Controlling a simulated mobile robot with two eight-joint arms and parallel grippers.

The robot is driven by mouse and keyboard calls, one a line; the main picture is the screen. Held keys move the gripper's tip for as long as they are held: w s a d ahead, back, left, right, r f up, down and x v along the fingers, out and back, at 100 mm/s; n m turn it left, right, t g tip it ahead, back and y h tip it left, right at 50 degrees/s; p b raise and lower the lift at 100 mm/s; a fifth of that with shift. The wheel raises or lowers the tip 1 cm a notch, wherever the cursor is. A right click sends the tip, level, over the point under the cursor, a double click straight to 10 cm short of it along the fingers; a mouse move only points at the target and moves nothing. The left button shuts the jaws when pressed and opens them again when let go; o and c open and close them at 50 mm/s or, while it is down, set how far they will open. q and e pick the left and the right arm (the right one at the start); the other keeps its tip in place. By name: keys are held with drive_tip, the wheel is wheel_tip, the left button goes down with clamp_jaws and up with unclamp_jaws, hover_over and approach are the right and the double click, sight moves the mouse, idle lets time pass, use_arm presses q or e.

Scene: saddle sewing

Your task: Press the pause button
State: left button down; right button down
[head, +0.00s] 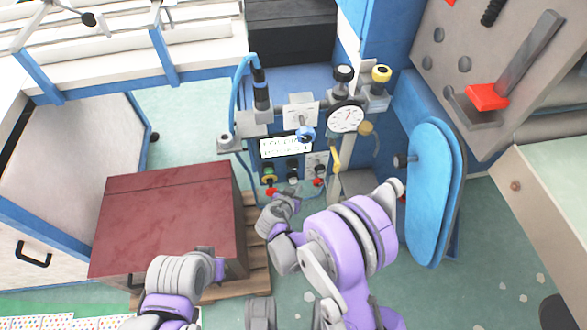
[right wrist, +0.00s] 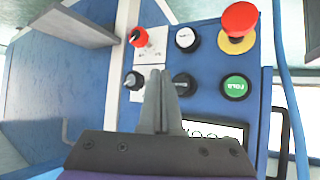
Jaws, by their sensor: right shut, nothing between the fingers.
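The blue control panel (head: 283,166) is on the front of the machine in the head view; its labels are too small to read there. In the right wrist view the panel (right wrist: 210,62) shows close up, with a white-faced button (right wrist: 187,39), a black button (right wrist: 183,84) and a green button (right wrist: 235,87). I cannot tell which one is the pause button. My right gripper (head: 284,204) is in front of the panel. In the wrist view its fingers (right wrist: 161,85) are shut and empty, pointing between the knobs and the buttons. My left gripper (head: 205,262) shows poorly at lower left.
A red emergency stop (right wrist: 240,20) on a yellow base, a red knob (right wrist: 138,37) and a black knob (right wrist: 133,80) surround the buttons. A dark red box (head: 170,220) on a pallet stands left. A blue oval pad (head: 432,190) stands right of my right arm.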

sight(296, 170)
drive_tip(key=shift+w+a, duration=0.2)
drive_tip(key=shift+w, duration=0.9)
drive_tip(key=shift+w+a, duration=0.2)
drive_tip(key=shift+w, duration=1)
drive_tip(key=shift+w+a, duration=0.1)
drive_tip(key=shift+w, duration=0.15)
drive_tip(key=shift+w+a, duration=0.1)
drive_tip(key=shift+w, duration=0.45)
idle(1.0)
drive_tip(key=shift+s, duration=0.1)
drive_tip(key=shift+s+d, duration=0.2)
drive_tip(key=shift+s, duration=0.7)
drive_tip(key=s, duration=0.3)
drive_tip(key=s+d, duration=0.1)
drive_tip(key=s, duration=0.1)
